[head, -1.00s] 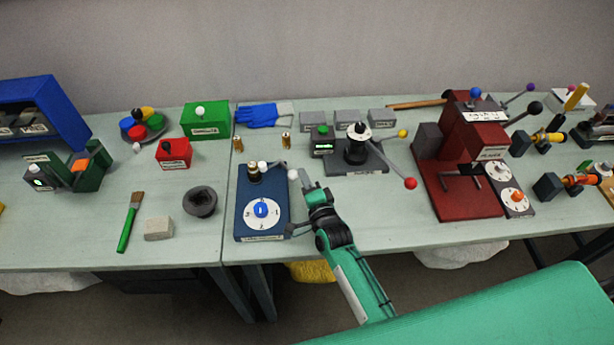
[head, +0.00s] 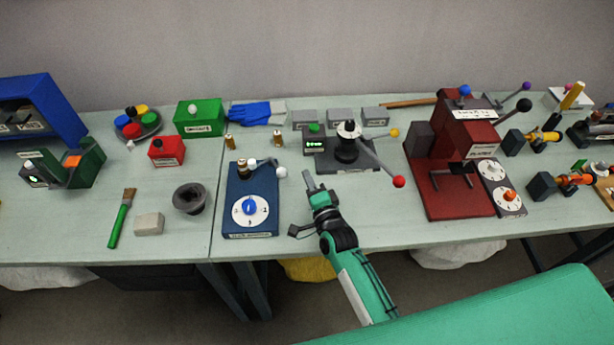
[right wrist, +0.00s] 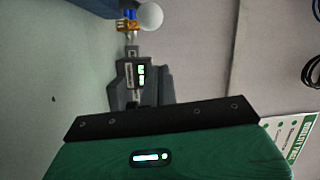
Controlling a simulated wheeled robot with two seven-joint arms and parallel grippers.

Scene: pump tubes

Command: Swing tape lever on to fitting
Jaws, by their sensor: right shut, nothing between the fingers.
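A blue box (head: 232,203) stands on the bench with a white dial and blue knob on its top. A brass-coloured fitting (head: 242,169) stands upright at its back left. The lever (head: 266,161), a short grey arm with a white ball end (head: 281,173), reaches right from near the fitting, its ball over the box's right edge. The ball also shows in the right wrist view (right wrist: 150,16). My right gripper (head: 309,181) is shut and empty, just right of the ball and apart from it. My left gripper is out of view.
A grey stand (head: 365,157) with a red-balled handle (head: 398,181) is behind and right of my right gripper. A red press (head: 423,186) stands further right. Two small brass cylinders (head: 278,138) stand behind the box.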

